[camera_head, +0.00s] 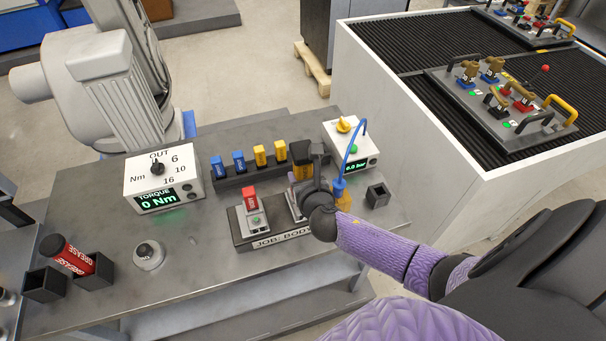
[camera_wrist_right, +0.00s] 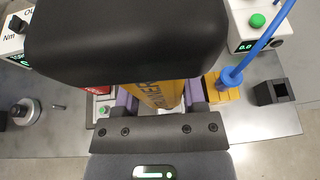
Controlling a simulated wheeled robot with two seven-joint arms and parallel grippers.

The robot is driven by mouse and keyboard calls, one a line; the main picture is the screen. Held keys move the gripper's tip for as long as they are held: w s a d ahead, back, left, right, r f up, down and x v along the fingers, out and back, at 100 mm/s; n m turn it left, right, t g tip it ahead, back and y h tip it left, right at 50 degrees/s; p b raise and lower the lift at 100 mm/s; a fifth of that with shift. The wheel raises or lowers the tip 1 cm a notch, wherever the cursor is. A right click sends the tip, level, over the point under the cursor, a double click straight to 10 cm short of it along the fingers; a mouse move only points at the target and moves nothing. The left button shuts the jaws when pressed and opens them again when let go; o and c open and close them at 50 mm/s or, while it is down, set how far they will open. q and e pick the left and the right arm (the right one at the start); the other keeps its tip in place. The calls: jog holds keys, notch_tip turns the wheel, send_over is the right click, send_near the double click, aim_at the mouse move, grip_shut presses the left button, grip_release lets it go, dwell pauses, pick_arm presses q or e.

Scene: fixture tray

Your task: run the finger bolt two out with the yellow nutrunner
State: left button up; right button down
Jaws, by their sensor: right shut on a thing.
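My right gripper (camera_head: 300,178) is over the workbench, by the label plate reading JOB: BODY. It is shut on the yellow nutrunner (camera_wrist_right: 160,94), which has a black top (camera_head: 300,152). In the right wrist view the nutrunner's yellow body with dark lettering sits between the fingers, and its black top fills the upper middle. The gripper and arm hide much of it in the head view. The fixture tray (camera_head: 455,84) lies on the conveyor at the right, with small blue, red and brown clamps. I cannot tell which is finger bolt two. My left gripper is out of view.
A torque box (camera_head: 143,184) reads 0 Nm. A rack (camera_head: 232,182) holds blue and yellow pieces. A red-topped piece (camera_head: 250,199) stands beside the gripper. A blue hose (camera_head: 357,145) meets a yellow piece (camera_head: 342,195). A black holder (camera_head: 377,195) is at the right.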

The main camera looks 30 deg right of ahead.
aim_at(307, 165)
jog(key=shift+f, duration=0.2)
dwell(0.5)
jog(key=shift+s+a+f, duration=0.1)
jog(key=shift+s, duration=0.1)
dwell(1.4)
jog(key=r+p, duration=0.6)
jog(key=p, duration=0.1)
jog(key=shift+w+r, duration=0.2)
jog(key=shift+r, duration=0.1)
jog(key=shift+f, duration=0.1)
jog(key=w+a+r+p+v, duration=0.1)
jog(key=a+p+v, duration=0.2)
jog(key=p+v, duration=0.5)
jog(key=v, duration=0.4)
jog(key=shift+s+r, duration=0.15)
jog(key=shift+s, duration=0.2)
